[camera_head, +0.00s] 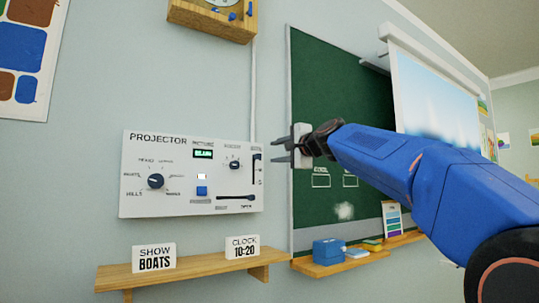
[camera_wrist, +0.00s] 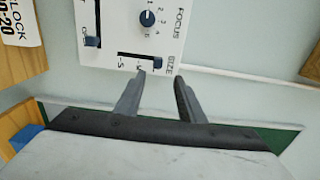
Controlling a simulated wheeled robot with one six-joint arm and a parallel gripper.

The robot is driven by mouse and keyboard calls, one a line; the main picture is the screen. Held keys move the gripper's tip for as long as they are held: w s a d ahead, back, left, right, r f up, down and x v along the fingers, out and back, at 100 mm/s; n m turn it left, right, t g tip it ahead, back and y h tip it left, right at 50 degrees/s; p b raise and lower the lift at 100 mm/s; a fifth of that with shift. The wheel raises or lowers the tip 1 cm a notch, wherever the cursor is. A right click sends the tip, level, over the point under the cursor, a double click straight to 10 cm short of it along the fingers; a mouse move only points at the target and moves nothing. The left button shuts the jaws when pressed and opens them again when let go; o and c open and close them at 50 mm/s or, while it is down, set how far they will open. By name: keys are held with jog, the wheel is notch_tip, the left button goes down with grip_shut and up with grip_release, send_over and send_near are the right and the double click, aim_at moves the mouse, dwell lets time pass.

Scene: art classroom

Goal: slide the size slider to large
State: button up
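The size slider (camera_head: 257,170) is the upright slot at the right edge of the white projector panel (camera_head: 140,204). In the wrist view, turned sideways, its dark blue knob (camera_wrist: 157,62) sits by the word SIZE, at the end away from the S mark. The M mark shows between; I cannot make out an L mark. My gripper (camera_head: 275,153) is just right of the panel. In the wrist view my gripper (camera_wrist: 161,77) is open and empty. One fingertip is near the M mark, the other just past the panel edge. I cannot tell whether either touches.
The panel also has a focus dial (camera_wrist: 147,18), another slider (camera_wrist: 92,40) and a large knob (camera_head: 155,181). Below are a wooden shelf (camera_head: 200,274) with a boats sign (camera_head: 154,257) and a clock sign (camera_head: 242,246). A green chalkboard (camera_head: 335,95) stands behind my arm.

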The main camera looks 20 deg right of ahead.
jog(key=v, duration=0.4)
jog(key=shift+s+d, duration=0.15)
jog(key=shift+s, duration=0.25)
jog(key=s+a+f+n+g+h, duration=0.1)
jog(key=s+f+n+g, duration=0.1)
jog(key=s+f, duration=0.6)
jog(key=s+a+f+n+g, duration=0.1)
jog(key=s+f+n+g, duration=0.15)
jog(key=f, duration=1.05)
jog(key=s+a+f+n+g+h, duration=0.1)
jog(key=s+f+n+g, duration=0.15)
jog(key=s+f, duration=0.55)
jog(key=s+d+f+n+g+h, duration=0.1)
jog(key=s+f+n, duration=0.1)
jog(key=s+f, duration=0.5)
jog(key=s+d+f+n+g+h, duration=0.1)
jog(key=s+d+f+n+g, duration=0.1)
jog(key=s+f, duration=0.6)
jog(key=s+d+f+n+g+h, duration=0.1)
jog(key=s+f, duration=0.6)
jog(key=f, duration=1.1)
jog(key=shift+d+n+g+h, duration=0.35)
jog(key=shift+n+g, duration=0.35)
jog(key=shift+n, duration=0.5)
